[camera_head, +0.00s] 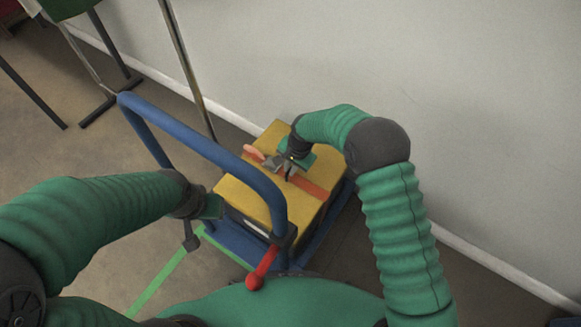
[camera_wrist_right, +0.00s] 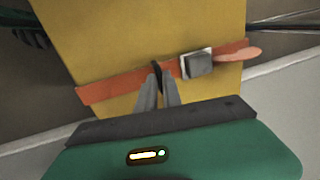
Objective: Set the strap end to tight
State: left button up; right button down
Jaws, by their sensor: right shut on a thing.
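A yellow box (camera_head: 252,195) sits on a blue cart (camera_head: 325,225). An orange-red strap (camera_head: 308,186) runs across its top, with a grey buckle (camera_wrist_right: 197,65) on it. The strap's pinkish free end (camera_wrist_right: 240,53) sticks out past the buckle; it also shows in the head view (camera_head: 254,153). My right gripper (camera_wrist_right: 158,82) is at the strap beside the buckle. Its fingers are shut on a small dark tab (camera_wrist_right: 157,72) standing at the strap. My left gripper (camera_head: 208,207) is beside the box and the cart handle; its fingertips are not clear.
The cart's blue handle (camera_head: 205,145) arches between my arms. A red-knobbed lever (camera_head: 264,268) hangs at its near end. A grey wall (camera_head: 450,100) stands close behind the box. A metal pole (camera_head: 187,70) rises at the back. Open floor (camera_head: 110,150) lies to the left.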

jog(key=shift+s+d+r+p, duration=0.1)
jog(key=shift+d+r+p, duration=0.05)
jog(key=shift+p, duration=0.15)
jog(key=s+d+p, duration=0.2)
jog(key=p, duration=0.1)
jog(key=shift+d+r, duration=0.35)
jog(key=s+d+p, duration=0.2)
jog(key=d, duration=0.1)
jog(key=s+d+p, duration=0.1)
jog(key=d, duration=0.1)
jog(key=shift+s+d+f, duration=0.15)
jog(key=shift+s+f, duration=0.05)
jog(key=shift+f, duration=0.2)
jog(key=shift+d+f, duration=0.1)
jog(key=c, duration=1.5)
grip_release()
